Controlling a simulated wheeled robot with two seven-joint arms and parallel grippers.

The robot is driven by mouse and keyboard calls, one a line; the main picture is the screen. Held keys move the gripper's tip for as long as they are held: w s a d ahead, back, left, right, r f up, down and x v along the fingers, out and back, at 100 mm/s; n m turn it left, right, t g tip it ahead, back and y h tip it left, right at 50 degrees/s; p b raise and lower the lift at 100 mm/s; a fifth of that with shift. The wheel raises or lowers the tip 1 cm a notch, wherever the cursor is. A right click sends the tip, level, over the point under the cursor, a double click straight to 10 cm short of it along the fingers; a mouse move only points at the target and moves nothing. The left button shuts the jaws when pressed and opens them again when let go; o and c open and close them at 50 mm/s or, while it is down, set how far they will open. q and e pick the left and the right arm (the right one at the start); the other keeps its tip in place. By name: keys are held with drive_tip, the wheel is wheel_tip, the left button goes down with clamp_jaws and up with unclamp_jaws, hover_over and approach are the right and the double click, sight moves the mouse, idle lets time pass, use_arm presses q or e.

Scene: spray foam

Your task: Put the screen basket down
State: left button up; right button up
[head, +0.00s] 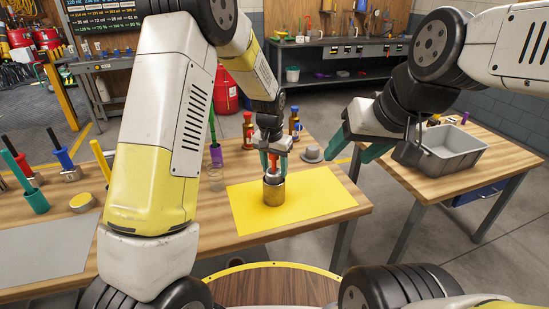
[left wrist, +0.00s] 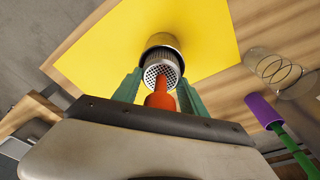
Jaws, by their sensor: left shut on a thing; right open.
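The screen basket is a small metal piece with a perforated face and an orange-red handle (left wrist: 160,98); its mesh face (left wrist: 158,74) shows in the left wrist view. My left gripper (head: 273,163) is shut on it with teal fingers, pointing down. Right below is a brass-coloured cup (head: 273,193) standing on the yellow mat (head: 318,200). The basket is at the cup's mouth; how deep it sits inside is hidden. The cup also shows in the left wrist view (left wrist: 161,40). My right gripper (head: 362,138) is open and empty, in the air right of the mat.
A purple-and-green tool (head: 215,155), red bottle (head: 248,130), amber bottle (head: 295,122) and grey knob-topped piece (head: 312,153) stand behind the mat. A grey bin (head: 462,152) is on the right table. Several handled tools stand left. The mat's right part is clear.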

use_arm(q)
drive_tip(key=shift+f, duration=0.25)
drive_tip(key=shift+f, duration=0.35)
drive_tip(key=o, duration=1.4)
drive_tip(key=shift+r, duration=0.1)
